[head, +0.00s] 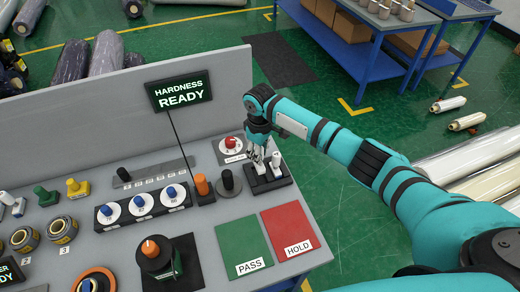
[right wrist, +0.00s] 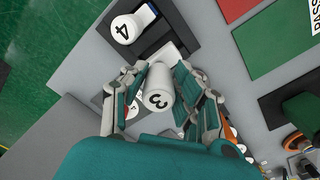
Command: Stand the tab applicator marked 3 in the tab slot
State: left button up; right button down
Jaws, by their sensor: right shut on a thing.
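The tab applicator marked 3 (right wrist: 158,92) is a white cylinder with its numbered end facing the right wrist camera. My right gripper (right wrist: 155,100) is shut on it, with a finger on either side. In the head view the right gripper (head: 259,160) is over the dark holder (head: 272,184) at the right of the bench. A white applicator marked 4 (right wrist: 131,27) stands in that holder, beside the held one; it also shows in the head view (head: 276,158). The foot of applicator 3 is hidden, so I cannot tell whether it is seated. My left gripper is not in view.
A green PASS pad (head: 244,247) and a red HOLD pad (head: 289,231) lie in front of the holder. A grey panel stands behind.

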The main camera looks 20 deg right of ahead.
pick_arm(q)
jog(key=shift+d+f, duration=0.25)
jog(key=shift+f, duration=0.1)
pick_arm(e)
jog(key=shift+f, duration=0.65)
pick_arm(q)
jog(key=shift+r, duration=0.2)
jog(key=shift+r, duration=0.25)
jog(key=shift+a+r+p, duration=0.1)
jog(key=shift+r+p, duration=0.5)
jog(key=shift+p, duration=0.25)
dwell(0.5)
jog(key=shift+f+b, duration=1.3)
pick_arm(e)
jog(key=shift+f, duration=2.15)
jog(key=c, duration=0.9)
grip_release()
jog(key=shift+c, duration=0.2)
notch_tip(320, 180, up, 12)
jog(key=shift+r, duration=0.1)
